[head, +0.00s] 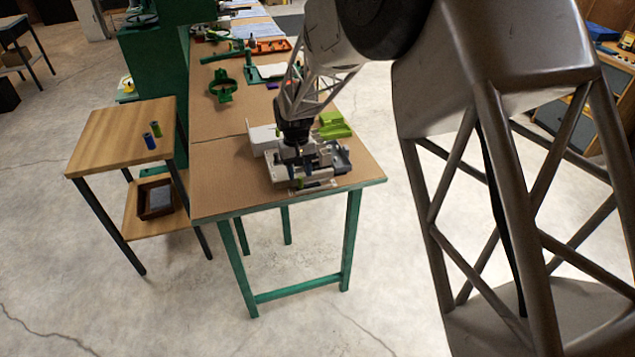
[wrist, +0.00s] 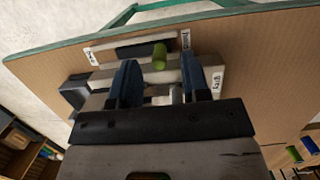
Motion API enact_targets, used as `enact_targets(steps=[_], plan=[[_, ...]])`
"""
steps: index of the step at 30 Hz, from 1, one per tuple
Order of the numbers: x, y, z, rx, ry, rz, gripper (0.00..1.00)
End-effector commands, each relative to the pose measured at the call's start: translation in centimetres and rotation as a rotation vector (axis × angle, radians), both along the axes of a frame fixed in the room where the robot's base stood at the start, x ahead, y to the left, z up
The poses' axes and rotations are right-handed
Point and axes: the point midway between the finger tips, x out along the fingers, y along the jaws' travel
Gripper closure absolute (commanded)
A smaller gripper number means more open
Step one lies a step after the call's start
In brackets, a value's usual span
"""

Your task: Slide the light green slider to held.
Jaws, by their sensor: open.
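The light green slider (wrist: 159,57) shows in the wrist view as a short rounded knob at a dark slot in a pale grey device (wrist: 105,75). The knob lies between the lines of my two fingers, just beyond their tips. My gripper (wrist: 160,70) is open, with one dark blue finger to each side and nothing seen clasped. White labels (wrist: 186,40) stand at the slot's ends; their words are too small to read surely. In the head view the device (head: 283,171) sits near the bench's front edge, and my gripper (head: 302,158) is over it, hiding part of it.
A bright green object (head: 333,125) stands behind the device on the brown bench (head: 225,185). A grey-blue part (head: 342,158) is at its right. A wooden side table (head: 105,135) with two small cylinders stands left. The bench's front left is clear.

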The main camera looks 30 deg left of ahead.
Motion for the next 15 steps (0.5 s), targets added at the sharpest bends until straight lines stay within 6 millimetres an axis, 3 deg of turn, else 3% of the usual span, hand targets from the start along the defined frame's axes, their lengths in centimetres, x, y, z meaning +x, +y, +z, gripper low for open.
enact_targets(steps=[15], plan=[[0.0,0.0,3.4,-0.001,0.001,0.000,0.57]])
